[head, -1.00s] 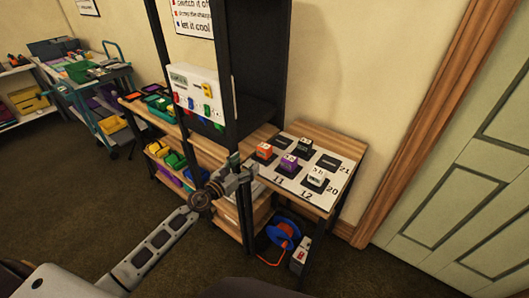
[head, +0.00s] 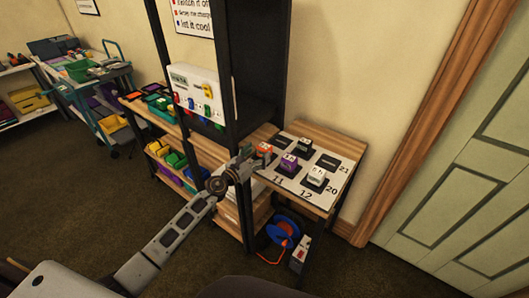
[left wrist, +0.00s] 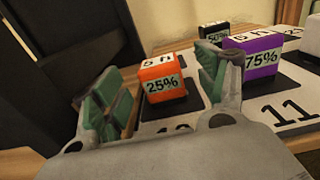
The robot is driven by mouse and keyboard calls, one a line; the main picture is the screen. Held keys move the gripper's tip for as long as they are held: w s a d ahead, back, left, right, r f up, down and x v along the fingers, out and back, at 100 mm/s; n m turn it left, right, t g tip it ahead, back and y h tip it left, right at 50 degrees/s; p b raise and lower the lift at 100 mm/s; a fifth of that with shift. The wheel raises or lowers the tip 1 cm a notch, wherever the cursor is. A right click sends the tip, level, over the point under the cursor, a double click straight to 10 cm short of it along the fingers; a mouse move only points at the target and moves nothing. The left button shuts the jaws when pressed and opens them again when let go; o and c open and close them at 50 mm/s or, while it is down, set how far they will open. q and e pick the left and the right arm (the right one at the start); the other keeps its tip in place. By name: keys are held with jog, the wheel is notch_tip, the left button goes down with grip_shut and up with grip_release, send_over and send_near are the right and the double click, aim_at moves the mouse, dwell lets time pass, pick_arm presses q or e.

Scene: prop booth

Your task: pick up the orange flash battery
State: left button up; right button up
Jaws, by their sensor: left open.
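The orange flash battery (left wrist: 162,80), labelled 25%, stands upright on a dark pad of the white numbered board. In the left wrist view it sits ahead of and between the fingers of my left gripper (left wrist: 155,95), which is open. I see no contact between fingers and battery. In the head view the battery (head: 264,149) is just beyond the left gripper (head: 247,158), partly hidden by it. My right gripper does not show.
A purple battery (left wrist: 253,56) labelled 75% stands close to the right finger. A black battery (left wrist: 214,32) and a white battery (head: 317,174) share the board (head: 292,187). A tall black rack (head: 226,100) stands left of the wooden table.

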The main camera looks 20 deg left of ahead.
aim_at(261, 149)
pick_arm(q)
jog(key=shift+w, duration=0.15)
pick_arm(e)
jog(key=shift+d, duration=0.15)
pick_arm(q)
jog(key=shift+d, duration=0.1)
jog(key=shift+w+d, duration=0.1)
jog(key=shift+w, duration=0.3)
jog(key=shift+x, duration=2.2)
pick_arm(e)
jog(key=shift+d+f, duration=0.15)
